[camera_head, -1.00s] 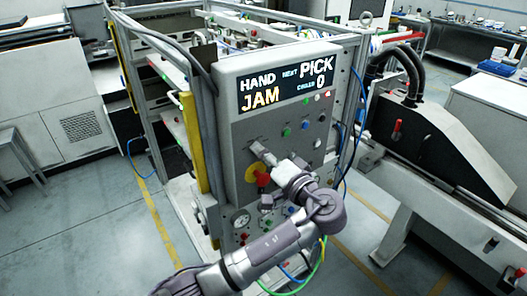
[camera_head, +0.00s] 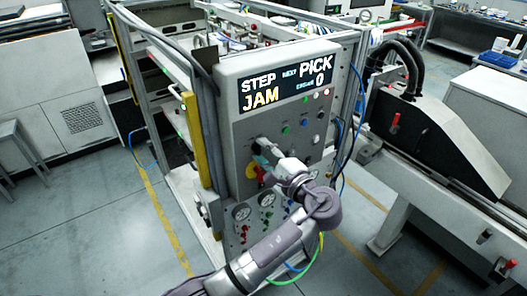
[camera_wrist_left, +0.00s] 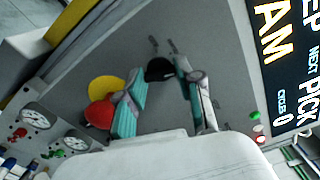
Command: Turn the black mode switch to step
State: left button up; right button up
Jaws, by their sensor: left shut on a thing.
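The black mode switch (camera_wrist_left: 160,69) is a dark round knob on the grey panel (camera_head: 290,125). My left gripper (camera_head: 262,155) reaches it from below right in the head view. In the left wrist view, its teal-padded fingers (camera_wrist_left: 166,82) are on either side of the switch and shut on it. My right gripper is not in view.
A red button on a yellow disc (camera_wrist_left: 103,100) sits close beside one finger. A yellow post (camera_head: 194,140) stands left of the panel. Open floor (camera_head: 95,220) lies to the left.

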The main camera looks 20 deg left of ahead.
pick_arm(q)
jog(key=shift+m, duration=0.6)
jog(key=o, duration=1.2)
jog(key=shift+c, duration=0.2)
